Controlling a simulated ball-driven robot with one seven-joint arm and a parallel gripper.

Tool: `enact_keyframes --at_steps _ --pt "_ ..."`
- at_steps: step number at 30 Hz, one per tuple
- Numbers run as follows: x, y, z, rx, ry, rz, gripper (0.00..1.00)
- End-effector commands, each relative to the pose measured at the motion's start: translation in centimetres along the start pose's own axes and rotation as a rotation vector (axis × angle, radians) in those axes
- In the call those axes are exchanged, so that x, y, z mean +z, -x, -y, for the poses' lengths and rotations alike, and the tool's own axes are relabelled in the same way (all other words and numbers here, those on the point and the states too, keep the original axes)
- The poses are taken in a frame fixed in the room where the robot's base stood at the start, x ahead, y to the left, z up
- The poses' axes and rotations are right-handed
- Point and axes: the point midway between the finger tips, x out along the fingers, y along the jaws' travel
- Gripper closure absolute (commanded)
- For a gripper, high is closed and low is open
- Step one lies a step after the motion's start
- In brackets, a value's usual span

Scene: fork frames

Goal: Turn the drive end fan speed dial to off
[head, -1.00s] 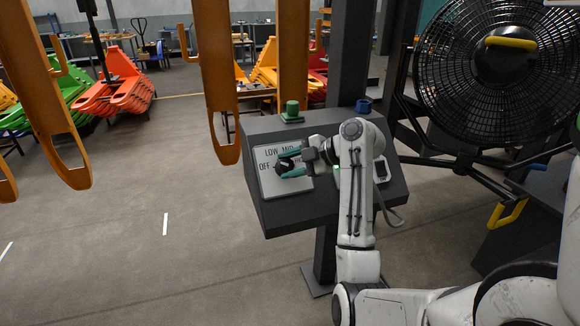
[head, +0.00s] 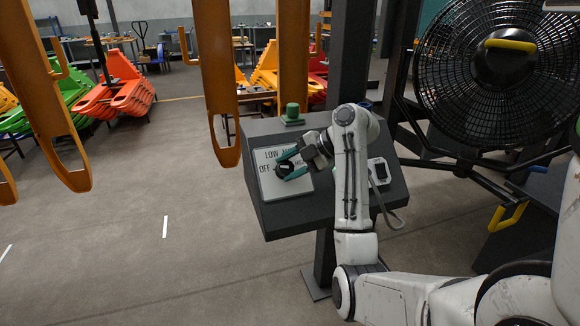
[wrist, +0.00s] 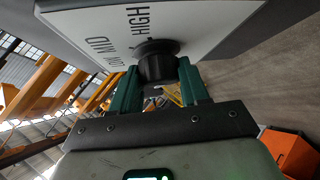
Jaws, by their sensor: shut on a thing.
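The fan speed dial (head: 284,169) is a black knob on a white plate (head: 275,188) with the words LOW, MID and OFF, set on the sloped face of a dark control box. My gripper (head: 290,164) has its green fingers shut on the dial from both sides. In the wrist view the dial (wrist: 158,66) sits between the two green fingers (wrist: 158,88), with LOW, MID and HIGH lettering on the plate behind it. The dial's pointer is hidden, so its exact setting cannot be told.
A green button (head: 292,112) stands on the box top, with a blue part (head: 364,104) further right, partly behind my arm. A white-framed device (head: 379,171) is on the box's right. Orange forks (head: 217,80) hang at the left. A large black fan (head: 490,70) stands right.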

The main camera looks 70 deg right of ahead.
Motion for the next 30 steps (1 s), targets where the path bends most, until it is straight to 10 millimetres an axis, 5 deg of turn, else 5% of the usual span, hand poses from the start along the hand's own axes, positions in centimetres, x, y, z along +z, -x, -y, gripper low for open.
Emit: enact_keyframes --at_steps 1,2,9,20,30 --pt "0.1 -0.1 0.1 -0.003 -0.002 0.000 0.85" --pt "0.1 -0.1 0.1 -0.003 -0.002 0.000 0.52" --pt "0.0 -0.1 0.1 -0.001 -0.001 0.000 0.30" --pt "0.1 0.7 0.0 0.002 -0.001 0.001 0.30" --pt "0.1 5.9 -0.1 0.001 -0.003 0.005 0.30"
